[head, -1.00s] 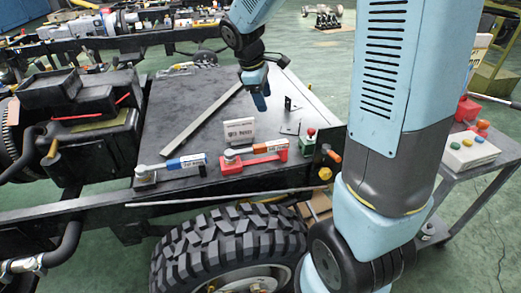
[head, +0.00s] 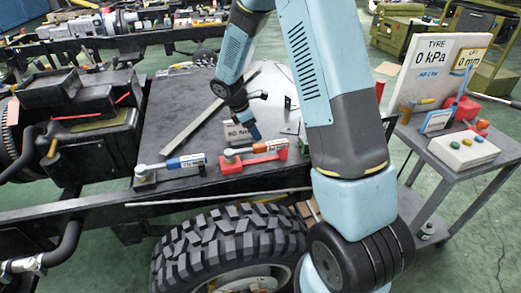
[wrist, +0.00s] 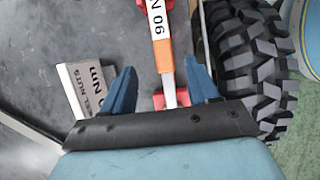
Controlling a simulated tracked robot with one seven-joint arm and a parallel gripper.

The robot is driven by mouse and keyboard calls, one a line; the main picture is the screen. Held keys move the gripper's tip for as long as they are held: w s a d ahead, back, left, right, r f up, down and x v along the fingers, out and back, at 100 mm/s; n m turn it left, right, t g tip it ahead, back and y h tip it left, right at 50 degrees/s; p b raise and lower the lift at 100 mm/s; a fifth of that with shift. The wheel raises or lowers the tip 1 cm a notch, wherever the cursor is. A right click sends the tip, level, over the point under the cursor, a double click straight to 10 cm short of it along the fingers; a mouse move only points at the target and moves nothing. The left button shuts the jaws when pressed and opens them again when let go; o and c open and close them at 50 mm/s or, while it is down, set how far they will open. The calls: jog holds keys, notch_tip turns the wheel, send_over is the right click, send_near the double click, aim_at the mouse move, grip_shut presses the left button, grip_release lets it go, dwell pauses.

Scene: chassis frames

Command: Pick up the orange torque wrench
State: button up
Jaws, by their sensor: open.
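The orange torque wrench (head: 272,147) lies on a red holder (head: 240,165) near the front edge of the dark plate. In the wrist view its orange handle (wrist: 164,62) and white label run upright between my two blue fingers. My gripper (head: 254,131) hangs just above and behind the wrench in the head view. In the wrist view my gripper (wrist: 161,66) is open, a finger on either side of the wrench, nothing held. Whether the fingers are down at handle height cannot be told.
A blue torque wrench (head: 182,162) lies to the left on a grey holder. A big tyre (head: 225,245) is below the plate's front edge. A cart (head: 450,175) stands at right.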

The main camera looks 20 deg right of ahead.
aim_at(261, 145)
jog(key=x, duration=0.3)
jog(key=shift+d+f, duration=0.1)
jog(key=shift+f, duration=0.25)
jog(key=shift+s+a+x, duration=0.1)
jog(key=shift+a+x, duration=0.05)
jog(key=shift+x, duration=1.15)
jog(key=shift+s+a+x, duration=0.1)
jog(key=shift+x, duration=1.2)
jog(key=shift+f, duration=0.1)
grip_shut()
